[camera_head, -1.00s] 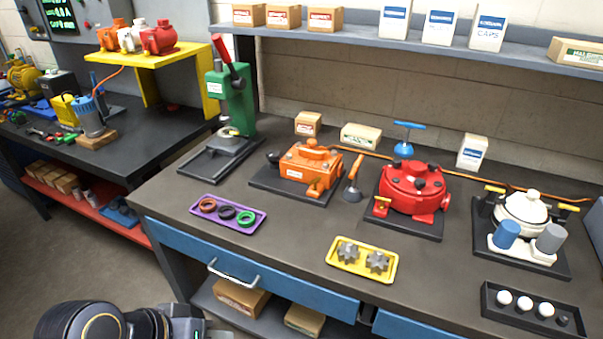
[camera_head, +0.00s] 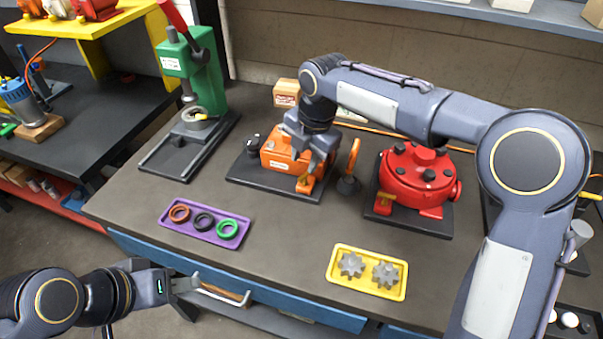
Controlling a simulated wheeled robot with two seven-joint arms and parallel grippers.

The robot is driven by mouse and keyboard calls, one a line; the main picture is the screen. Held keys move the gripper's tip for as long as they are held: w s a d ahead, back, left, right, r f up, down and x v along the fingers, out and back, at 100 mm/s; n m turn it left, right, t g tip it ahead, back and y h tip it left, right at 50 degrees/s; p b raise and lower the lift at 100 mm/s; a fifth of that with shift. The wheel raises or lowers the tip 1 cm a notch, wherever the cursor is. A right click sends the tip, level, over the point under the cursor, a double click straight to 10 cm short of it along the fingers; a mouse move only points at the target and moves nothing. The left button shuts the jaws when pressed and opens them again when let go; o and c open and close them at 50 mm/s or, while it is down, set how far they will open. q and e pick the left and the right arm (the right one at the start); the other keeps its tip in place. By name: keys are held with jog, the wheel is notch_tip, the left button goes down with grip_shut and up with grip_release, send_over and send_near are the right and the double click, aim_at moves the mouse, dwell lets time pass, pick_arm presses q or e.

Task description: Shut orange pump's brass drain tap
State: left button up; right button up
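The orange pump (camera_head: 278,157) sits on a black base plate on the workbench, partly covered by my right gripper. A small orange-brass tap (camera_head: 305,185) shows low at the pump's front right corner. My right gripper (camera_head: 313,172) reaches down from above at that corner, its fingers just over or around the tap. Whether they touch or grip it is too small to tell. My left gripper (camera_head: 188,284) is at the bench's front edge, beside the drawer handle (camera_head: 225,297) and away from the pump. Its finger opening is not clear.
A red pump (camera_head: 415,180) stands to the right, with an orange-handled tool (camera_head: 351,170) between the pumps. A green press (camera_head: 190,75) stands left. A purple tray (camera_head: 205,224) of rings and a yellow tray (camera_head: 366,290) of gears lie in front. My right arm spans the right side.

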aim_at(301, 178)
jog(key=f, duration=0.6)
jog(key=shift+w+a+f, duration=0.25)
jog(key=shift+w+a, duration=0.1)
jog(key=shift+a, duration=0.05)
grip_shut()
